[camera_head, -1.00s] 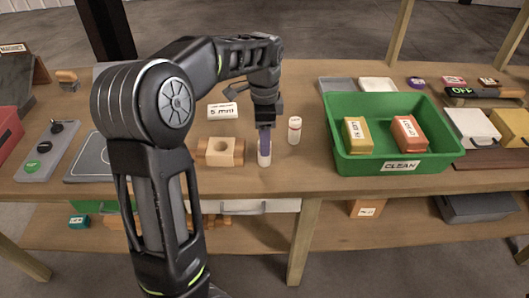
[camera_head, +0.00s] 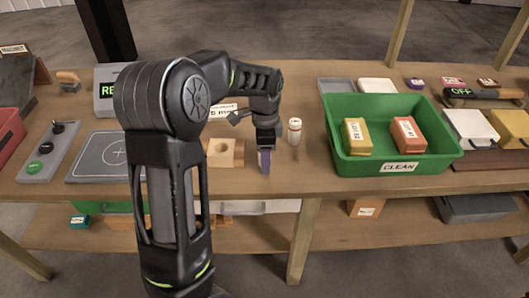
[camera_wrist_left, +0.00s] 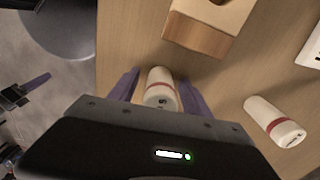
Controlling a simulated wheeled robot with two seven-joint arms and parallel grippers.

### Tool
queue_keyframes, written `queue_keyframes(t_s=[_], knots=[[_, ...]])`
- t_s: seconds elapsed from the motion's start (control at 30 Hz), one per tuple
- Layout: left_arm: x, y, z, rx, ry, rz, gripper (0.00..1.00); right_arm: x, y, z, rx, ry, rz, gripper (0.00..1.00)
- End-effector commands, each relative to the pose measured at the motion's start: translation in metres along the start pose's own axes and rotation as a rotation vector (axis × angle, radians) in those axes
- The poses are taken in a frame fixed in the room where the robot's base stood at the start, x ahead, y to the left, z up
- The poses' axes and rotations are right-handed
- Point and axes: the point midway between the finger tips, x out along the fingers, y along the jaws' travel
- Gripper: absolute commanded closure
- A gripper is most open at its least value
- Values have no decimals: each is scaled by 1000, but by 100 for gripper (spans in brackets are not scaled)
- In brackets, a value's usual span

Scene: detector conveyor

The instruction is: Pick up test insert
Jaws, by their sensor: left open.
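A white cylinder with a red band and a mark on its end (camera_wrist_left: 160,88) stands between the two purple fingers of my left gripper (camera_wrist_left: 157,97) in the left wrist view. The fingers are open around it, with a slim gap at its sides. In the head view my left gripper (camera_head: 265,160) points down near the table's front edge and hides this cylinder. A second, similar cylinder (camera_head: 294,131) stands behind and right of the gripper; it also shows in the wrist view (camera_wrist_left: 274,122). A dark gripper with a purple finger, apparently my right (camera_wrist_left: 28,91), shows beyond the table edge.
A wooden block with a hole (camera_head: 224,153) sits just left of the gripper. A green CLEAN bin (camera_head: 455,151) holding two labelled boxes stands to the right. A label card (camera_head: 222,112) lies behind. A flat grey plate (camera_head: 88,171) is at left.

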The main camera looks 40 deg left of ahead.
Motion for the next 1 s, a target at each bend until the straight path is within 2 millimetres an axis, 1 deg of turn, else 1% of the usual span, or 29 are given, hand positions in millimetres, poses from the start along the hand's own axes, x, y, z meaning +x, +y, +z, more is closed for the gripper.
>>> queue_keyframes(t_s=[0.5, 1.0], knots=[[0, 0, 0, 0, 0, 0, 44, 0, 0, 0, 0, 0, 0, 64], [0, 0, 0, 0, 0, 0, 85, 0, 0, 0, 0, 0, 0, 64]])
